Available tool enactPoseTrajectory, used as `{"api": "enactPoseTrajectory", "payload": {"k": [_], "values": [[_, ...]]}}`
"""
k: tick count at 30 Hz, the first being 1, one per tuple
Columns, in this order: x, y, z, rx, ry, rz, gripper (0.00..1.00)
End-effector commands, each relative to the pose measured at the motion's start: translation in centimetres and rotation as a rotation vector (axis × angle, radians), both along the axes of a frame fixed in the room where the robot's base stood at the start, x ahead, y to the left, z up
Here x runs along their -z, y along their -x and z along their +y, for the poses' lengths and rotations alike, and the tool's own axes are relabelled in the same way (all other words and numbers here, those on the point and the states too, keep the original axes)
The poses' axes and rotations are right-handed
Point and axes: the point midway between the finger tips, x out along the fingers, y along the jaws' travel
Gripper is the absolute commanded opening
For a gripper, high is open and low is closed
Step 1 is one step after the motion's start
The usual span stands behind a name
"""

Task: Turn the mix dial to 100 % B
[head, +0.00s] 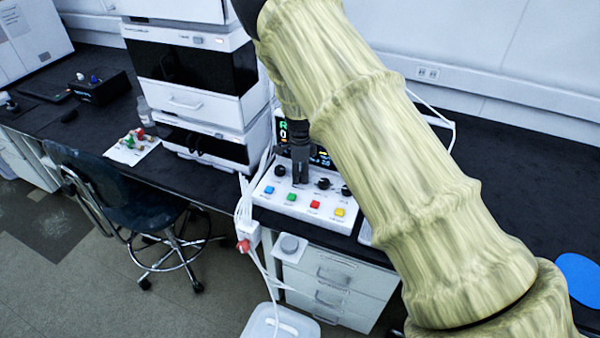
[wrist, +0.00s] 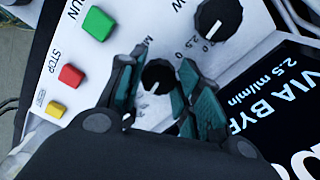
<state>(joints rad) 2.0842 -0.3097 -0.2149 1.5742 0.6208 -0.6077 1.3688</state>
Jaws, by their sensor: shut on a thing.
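The control unit (head: 257,196) is a white box with a sloped panel, a row of black dials, coloured buttons and a dark screen (head: 321,157). My gripper (head: 300,178) points down at the panel and hides one dial in the head view. In the wrist view my gripper (wrist: 158,88) has its fingers on both sides of a black dial (wrist: 157,75) and is shut on it. A label beginning with M stands beside this dial, the rest hidden by a finger. Its white pointer mark shows low on its face, toward my palm.
Another black dial (wrist: 218,18) with a white mark stands close by. Green (wrist: 98,23), red (wrist: 71,75) and yellow (wrist: 56,109) buttons line the panel. The screen text (wrist: 283,75) partly reads "2.5 ml/min". A white instrument stack (head: 190,85) stands left of the unit.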

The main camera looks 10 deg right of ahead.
Motion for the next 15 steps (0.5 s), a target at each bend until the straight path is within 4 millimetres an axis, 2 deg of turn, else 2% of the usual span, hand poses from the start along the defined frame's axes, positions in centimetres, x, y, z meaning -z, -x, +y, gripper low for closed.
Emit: {"api": "enactPoseTrajectory", "payload": {"k": [12, 13, 15], "values": [[0.21, 0.17, -0.21, 0.009, 0.002, 0.003, 0.10], [0.21, 0.17, -0.21, 0.009, 0.002, 0.003, 0.36], [0.20, 0.15, -0.19, 0.009, 0.001, 0.003, 0.49]]}}
